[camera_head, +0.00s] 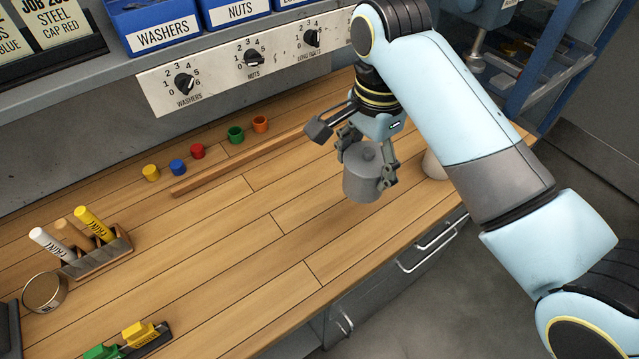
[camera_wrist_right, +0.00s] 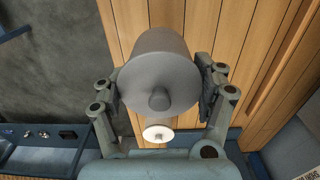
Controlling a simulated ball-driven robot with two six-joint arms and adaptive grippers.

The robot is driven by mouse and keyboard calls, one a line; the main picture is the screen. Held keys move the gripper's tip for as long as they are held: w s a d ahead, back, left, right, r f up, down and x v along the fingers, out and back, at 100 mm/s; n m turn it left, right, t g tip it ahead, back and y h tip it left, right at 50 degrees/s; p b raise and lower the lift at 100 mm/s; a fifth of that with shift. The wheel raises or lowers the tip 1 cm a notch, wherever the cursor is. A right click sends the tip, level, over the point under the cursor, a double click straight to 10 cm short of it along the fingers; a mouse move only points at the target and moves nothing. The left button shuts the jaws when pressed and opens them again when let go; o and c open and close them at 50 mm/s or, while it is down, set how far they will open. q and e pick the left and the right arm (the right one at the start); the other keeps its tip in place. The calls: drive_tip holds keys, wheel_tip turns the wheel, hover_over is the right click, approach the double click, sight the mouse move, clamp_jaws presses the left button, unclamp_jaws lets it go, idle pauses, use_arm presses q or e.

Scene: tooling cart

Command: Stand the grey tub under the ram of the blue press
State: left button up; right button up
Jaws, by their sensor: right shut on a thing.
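The grey tub (camera_head: 362,184) is a round container with a knobbed lid. My right gripper (camera_head: 367,160) is shut on it, with a finger on each side, and holds it upright over the worktop. The tub also fills the middle of the right wrist view (camera_wrist_right: 158,68), between the fingers. The blue press (camera_head: 492,12) appears at the top right in the head view, cut off by the frame; a metal ram (camera_head: 478,44) hangs from it. The tub is left of and nearer than the ram. My arm hides part of that area. My left gripper is out of view.
A pale cup-like thing (camera_head: 434,166) stands partly behind my right arm. Several coloured small cups (camera_head: 197,151) line the back beside a wooden strip (camera_head: 240,163). A marker holder (camera_head: 97,256) and a round tin (camera_head: 44,292) are at left. The middle worktop is clear.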

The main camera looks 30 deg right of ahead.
drive_tip(key=w+a+f, duration=0.1)
drive_tip(key=a+f, duration=0.1)
drive_tip(key=w+a+f+p, duration=0.1)
drive_tip(key=a+f, duration=0.1)
drive_tip(key=f, duration=0.1)
drive_tip(key=w+a+f, duration=0.2)
drive_tip(key=shift+f, duration=0.8)
drive_tip(key=o, duration=1)
drive_tip(key=shift+s, duration=0.1)
drive_tip(key=shift+c, duration=0.2)
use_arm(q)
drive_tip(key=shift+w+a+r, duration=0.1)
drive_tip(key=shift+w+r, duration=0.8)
use_arm(e)
drive_tip(key=o, duration=0.4)
